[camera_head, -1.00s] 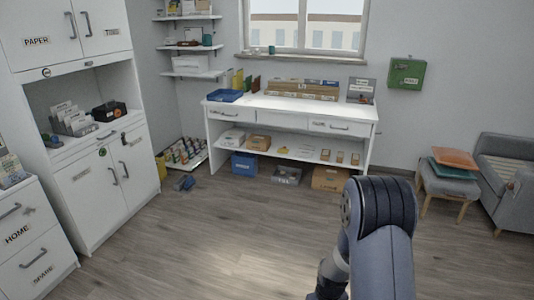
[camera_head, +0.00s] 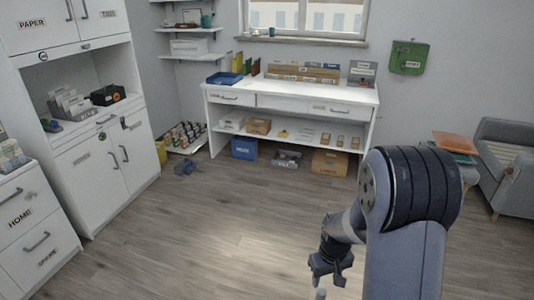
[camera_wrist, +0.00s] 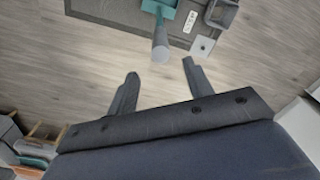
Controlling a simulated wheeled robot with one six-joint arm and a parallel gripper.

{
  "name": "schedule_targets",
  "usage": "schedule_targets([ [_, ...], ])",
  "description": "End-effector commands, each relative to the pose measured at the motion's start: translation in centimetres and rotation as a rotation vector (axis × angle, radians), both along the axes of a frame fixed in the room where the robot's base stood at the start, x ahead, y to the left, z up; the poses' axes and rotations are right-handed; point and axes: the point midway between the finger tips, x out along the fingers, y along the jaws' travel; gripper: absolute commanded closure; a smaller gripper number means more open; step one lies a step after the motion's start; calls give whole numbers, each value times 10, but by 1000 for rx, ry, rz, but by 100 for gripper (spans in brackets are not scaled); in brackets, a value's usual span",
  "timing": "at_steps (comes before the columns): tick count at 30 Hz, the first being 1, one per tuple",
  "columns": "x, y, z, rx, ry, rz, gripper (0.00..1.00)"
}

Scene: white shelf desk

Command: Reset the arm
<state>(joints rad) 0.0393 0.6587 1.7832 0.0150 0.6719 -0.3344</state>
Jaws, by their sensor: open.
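My arm (camera_head: 405,225) rises at the right of the head view, and my gripper (camera_head: 328,272) hangs from it, pointing down over the front. In the wrist view my gripper (camera_wrist: 160,75) is open, with its two dark fingers apart and nothing held between them. A teal thing with a grey rounded handle (camera_wrist: 160,46) shows just past the fingertips; I cannot tell how far below it is. A pale tip (camera_head: 320,294) shows under the gripper in the head view.
A dark mat (camera_wrist: 120,12) with a grey box (camera_wrist: 221,13) lies beyond the fingers. A white desk (camera_head: 290,101) stands at the back and a white cabinet (camera_head: 100,170) at the left. A stool with cushions (camera_head: 455,142) and a grey armchair (camera_head: 505,160) stand at the right. The middle wooden floor is clear.

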Motion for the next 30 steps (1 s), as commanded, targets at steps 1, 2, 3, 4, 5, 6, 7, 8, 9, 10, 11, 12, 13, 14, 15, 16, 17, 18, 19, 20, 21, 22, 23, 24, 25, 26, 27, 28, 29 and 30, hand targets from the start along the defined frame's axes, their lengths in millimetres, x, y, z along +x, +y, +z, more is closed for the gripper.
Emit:
schedule_targets([
  [1,1,0,10,-1,-5,0,51],
  [2,0,0,16,-1,-4,0,51],
  [3,0,0,23,-1,-5,0,51],
  [4,0,0,28,-1,-5,0,51],
  [5,-2,0,16,1,5,0,51],
  [6,-2,0,7,0,7,0,51],
  [7,-1,0,1,0,6,0,51],
  [8,-1,0,-4,0,6,0,51],
  [9,-1,0,-10,1,5,0,51],
  [10,-1,0,-16,1,5,0,51],
  [11,0,0,-21,1,5,0,51],
  [12,0,0,-27,1,5,0,51],
  [13,0,0,-32,1,5,0,51],
  [14,0,0,-37,0,4,0,51],
  [15,0,0,-44,1,5,0,51],
  [16,0,0,-48,0,4,0,51],
  [17,0,0,-53,1,5,0,51],
  [18,1,0,-59,0,4,0,51],
  [19,1,1,-64,0,4,0,51],
  [20,1,1,-69,0,5,0,51],
  [21,1,1,-75,0,3,0,51],
  [22,2,1,-79,0,4,0,51],
  [23,2,1,-84,0,4,0,51],
  [24,2,1,-90,0,3,0,51],
  [25,2,1,-94,0,3,0,51],
  [26,2,1,-102,0,4,0,51],
  [27,3,1,-96,-1,-1,0,51],
  [28,4,1,-89,-1,-4,0,51],
  [29,4,1,-85,0,-6,0,51],
  [30,4,1,-79,0,-6,0,51],
])
